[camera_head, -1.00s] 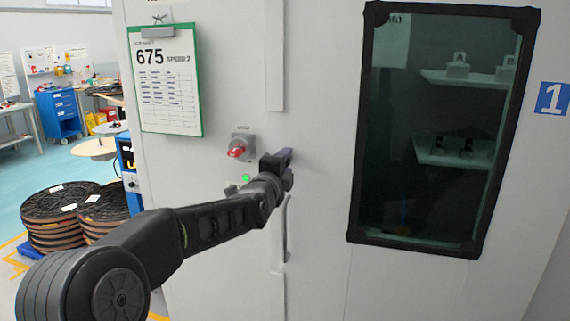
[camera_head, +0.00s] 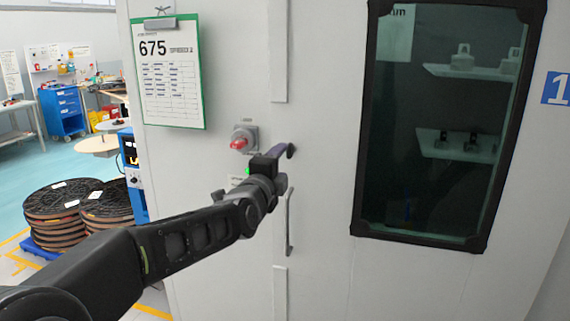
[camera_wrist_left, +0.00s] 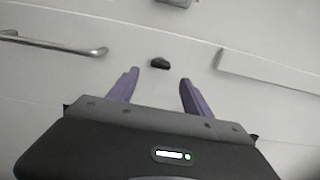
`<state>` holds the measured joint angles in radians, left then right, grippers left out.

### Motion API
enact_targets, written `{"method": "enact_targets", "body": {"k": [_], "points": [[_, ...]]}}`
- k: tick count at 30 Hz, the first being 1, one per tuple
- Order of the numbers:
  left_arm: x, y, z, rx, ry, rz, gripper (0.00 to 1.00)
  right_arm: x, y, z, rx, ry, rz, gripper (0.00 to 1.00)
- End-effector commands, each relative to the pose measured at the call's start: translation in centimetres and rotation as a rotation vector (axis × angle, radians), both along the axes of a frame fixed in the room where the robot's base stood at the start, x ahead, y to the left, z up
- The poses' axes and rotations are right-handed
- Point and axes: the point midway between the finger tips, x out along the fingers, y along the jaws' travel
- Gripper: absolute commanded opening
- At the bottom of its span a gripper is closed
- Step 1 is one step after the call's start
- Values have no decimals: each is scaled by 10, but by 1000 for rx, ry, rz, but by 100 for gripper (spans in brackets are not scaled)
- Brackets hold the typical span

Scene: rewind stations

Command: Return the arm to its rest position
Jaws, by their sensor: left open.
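My left arm reaches in from the lower left of the head view. My left gripper (camera_head: 284,152) is in front of the pale grey cabinet front (camera_head: 325,150), right of the red rotary switch (camera_head: 239,144) and above the vertical door handle (camera_head: 289,222). In the left wrist view the purple fingers of my left gripper (camera_wrist_left: 159,80) are spread apart with nothing between them. A small dark knob (camera_wrist_left: 160,63) is on the panel beyond the fingertips; whether they touch the panel is unclear. My right gripper is out of view.
A dark-framed window (camera_head: 440,120) is at the right, with shelves behind it. A clipboard (camera_head: 170,75) hangs at the upper left. Stacked reels (camera_head: 63,203) stand on the floor at the left, near a blue cart (camera_head: 62,110). The handle also shows in the wrist view (camera_wrist_left: 60,45).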

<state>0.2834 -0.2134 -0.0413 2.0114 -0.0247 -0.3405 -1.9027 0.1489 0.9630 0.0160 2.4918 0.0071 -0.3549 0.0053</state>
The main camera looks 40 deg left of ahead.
Motion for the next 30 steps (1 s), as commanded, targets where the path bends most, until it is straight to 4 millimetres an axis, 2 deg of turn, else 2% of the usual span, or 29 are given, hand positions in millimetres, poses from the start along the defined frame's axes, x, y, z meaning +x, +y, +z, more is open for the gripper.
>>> {"method": "enact_targets", "body": {"k": [5,23,26,30], "points": [[-11,-4,-1,-1,2,0,58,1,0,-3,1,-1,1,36],[-11,-4,0,-20,-6,0,58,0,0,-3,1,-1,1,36],[-11,-4,0,-95,-32,0,58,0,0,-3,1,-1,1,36],[-11,-7,-7,-335,-105,-2,58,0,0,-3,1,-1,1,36]]}}
